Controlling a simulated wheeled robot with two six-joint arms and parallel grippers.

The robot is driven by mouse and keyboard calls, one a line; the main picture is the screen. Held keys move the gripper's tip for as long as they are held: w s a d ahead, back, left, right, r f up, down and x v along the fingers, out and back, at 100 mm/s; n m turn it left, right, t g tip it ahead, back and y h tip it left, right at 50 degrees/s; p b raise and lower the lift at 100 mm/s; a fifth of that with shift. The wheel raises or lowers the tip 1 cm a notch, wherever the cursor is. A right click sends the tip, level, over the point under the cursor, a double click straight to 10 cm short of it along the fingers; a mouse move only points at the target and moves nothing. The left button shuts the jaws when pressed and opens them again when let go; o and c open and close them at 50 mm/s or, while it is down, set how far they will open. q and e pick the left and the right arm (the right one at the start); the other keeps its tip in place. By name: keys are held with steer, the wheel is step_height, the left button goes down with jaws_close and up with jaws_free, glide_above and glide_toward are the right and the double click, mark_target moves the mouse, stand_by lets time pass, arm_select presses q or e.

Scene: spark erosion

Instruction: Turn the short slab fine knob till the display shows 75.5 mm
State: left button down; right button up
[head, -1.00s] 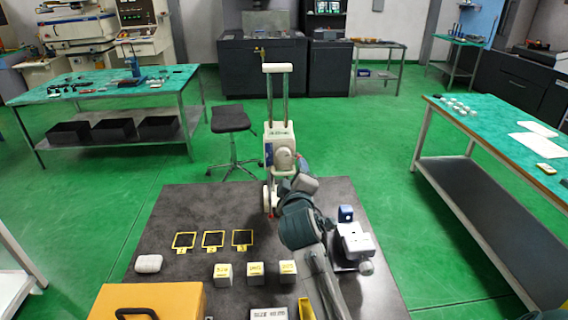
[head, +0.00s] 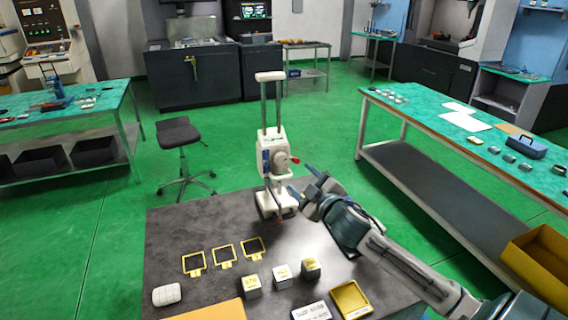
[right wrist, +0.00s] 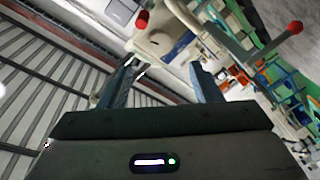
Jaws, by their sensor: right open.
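The white height gauge (head: 271,144), with two upright columns, stands at the far edge of the dark table. A display reading is too small to tell, and I cannot make out which part is the short slab fine knob. My right gripper (head: 305,184) is open and empty, just right of the gauge body. In the right wrist view the open fingers (right wrist: 163,66) point toward the white body (right wrist: 165,38) and a red knob (right wrist: 142,20). My left gripper is out of view.
On the dark table (head: 190,225) lie yellow frames (head: 223,256), several small labelled blocks (head: 281,275), a white rounded object (head: 167,295) and a yellow tray (head: 351,299). A stool (head: 178,135) stands behind. Green-topped benches (head: 440,125) flank the room.

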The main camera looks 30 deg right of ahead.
mark_target(282, 161)
steer(key=w+p, duration=0.2)
steer(key=w, duration=0.2)
steer(key=w+p, duration=0.1)
steer(key=w, duration=0.3)
steer(key=shift+w+d+r+p, duration=0.15)
steer(key=shift+w+d+p, duration=0.05)
steer(key=shift+w+p, duration=0.15)
steer(key=shift+w+d, duration=0.15)
steer(key=shift+w, duration=0.25)
steer(key=c, duration=1)
steer(key=shift+f+m, duration=0.25)
steer(key=shift+m, duration=0.15)
steer(key=shift+m+b, duration=0.4)
steer(key=shift+b, duration=0.05)
